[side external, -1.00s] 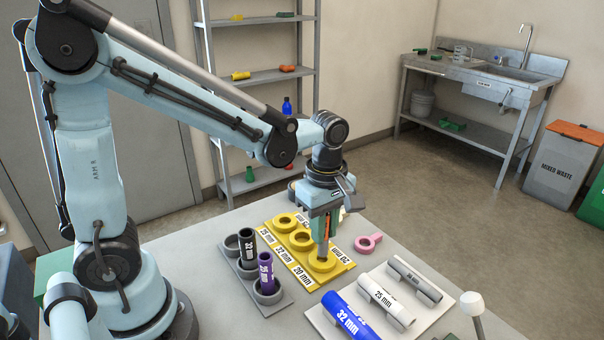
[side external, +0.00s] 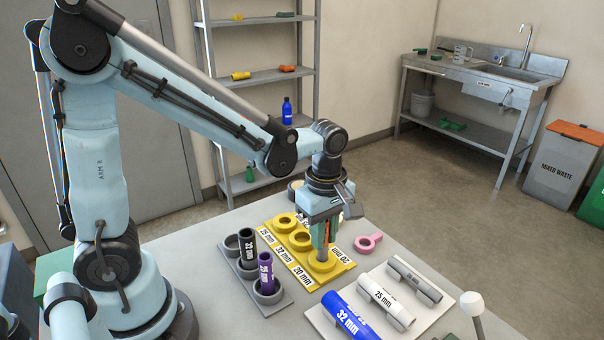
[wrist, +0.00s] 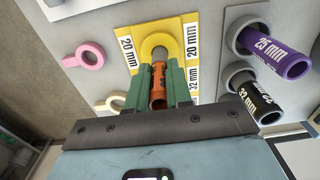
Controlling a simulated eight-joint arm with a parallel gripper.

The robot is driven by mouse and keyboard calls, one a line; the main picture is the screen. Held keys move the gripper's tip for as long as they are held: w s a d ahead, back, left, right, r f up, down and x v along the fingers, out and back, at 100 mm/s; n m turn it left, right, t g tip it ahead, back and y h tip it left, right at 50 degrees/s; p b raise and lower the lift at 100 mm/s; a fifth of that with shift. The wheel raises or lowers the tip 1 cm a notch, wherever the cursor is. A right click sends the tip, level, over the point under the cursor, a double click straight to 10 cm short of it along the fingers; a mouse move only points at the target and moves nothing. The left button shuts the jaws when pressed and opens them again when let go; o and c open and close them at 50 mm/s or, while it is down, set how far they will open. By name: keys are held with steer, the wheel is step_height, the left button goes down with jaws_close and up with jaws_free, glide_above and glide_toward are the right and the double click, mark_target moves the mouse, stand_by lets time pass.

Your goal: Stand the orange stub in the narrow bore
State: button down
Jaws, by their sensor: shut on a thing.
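The orange stub (wrist: 158,90) is between the green fingers of my gripper (wrist: 158,76), which is shut on it. In the side view my gripper (side external: 323,238) points down over the nearest ring of the yellow block (side external: 343,264), beside a 20 mm label. The stub's lower end is at that ring, the 20 mm bore (wrist: 160,43). The stub looks about upright in the side view. The fingers and ring partly hide it, so I cannot tell how deep its end sits.
Two other yellow rings, 32 mm (side external: 300,239) and 25 mm (side external: 285,220), stand behind. A grey holder (side external: 270,298) with black and purple pipes is to the left. A white rack (side external: 322,316) of lying pipes is in front, and a pink ring (side external: 367,243) lies to the right.

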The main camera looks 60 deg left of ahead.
steer(key=shift+f, duration=0.7)
steer(key=c, duration=1)
jaws_free()
steer(key=shift+o, duration=0.2)
step_height(320, 180, up, 12)
steer(key=shift+s+a+m+t, duration=0.2)
steer(key=shift+s+m+t, duration=0.2)
steer(key=shift+m, duration=0.6)
steer(key=s+f+m+t, duration=0.1)
steer(key=m+t, duration=0.1)
steer(key=m, duration=0.3)
steer(key=s+a+f+m+t, duration=0.1)
steer(key=m+t, duration=0.1)
steer(key=m, duration=0.3)
steer(key=s+a+f+m+t, duration=0.1)
steer(key=m+t, duration=0.1)
steer(key=m, duration=0.4)
steer(key=shift+s+a, duration=0.25)
steer(key=shift+s, duration=0.1)
